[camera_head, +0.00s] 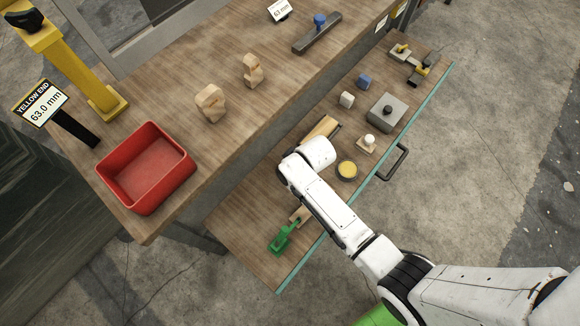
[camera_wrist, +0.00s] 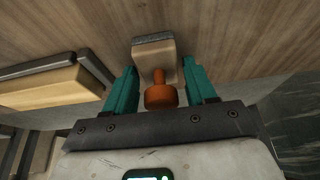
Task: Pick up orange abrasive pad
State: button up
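The abrasive pad with the orange knob (camera_wrist: 161,97) shows in the wrist view as a pale block with a grey strip along its far edge. My gripper (camera_wrist: 160,75) has its two teal fingers on either side of it. Narrow gaps show between the fingers and the orange knob. Whether a finger touches the pale block is hard to tell. The pad is over or on the wooden surface. In the head view my white arm hides the gripper and the orange knob.
A green tool (camera_head: 282,238) lies near the shelf's front corner. A yellow round tin (camera_head: 347,170), a white-knobbed block (camera_head: 367,143) and a grey block (camera_head: 387,112) lie right of my arm. A red bin (camera_head: 146,168) stands on the upper table. A wooden block (camera_wrist: 55,92) lies left in the wrist view.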

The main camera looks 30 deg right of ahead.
jog(key=c, duration=0.8)
jog(key=shift+r, duration=0.15)
jog(key=shift+r, duration=0.6)
jog(key=s+r+p, duration=0.1)
jog(key=s+r, duration=0.3)
jog(key=s+r+p, duration=0.1)
jog(key=s+r, duration=0.2)
jog(key=s, duration=0.2)
jog(key=s+r+p, duration=0.1)
jog(key=s+r, duration=0.3)
jog(key=s, duration=0.1)
jog(key=shift+d+r+p, duration=0.25)
jog(key=shift+r+p, duration=0.05)
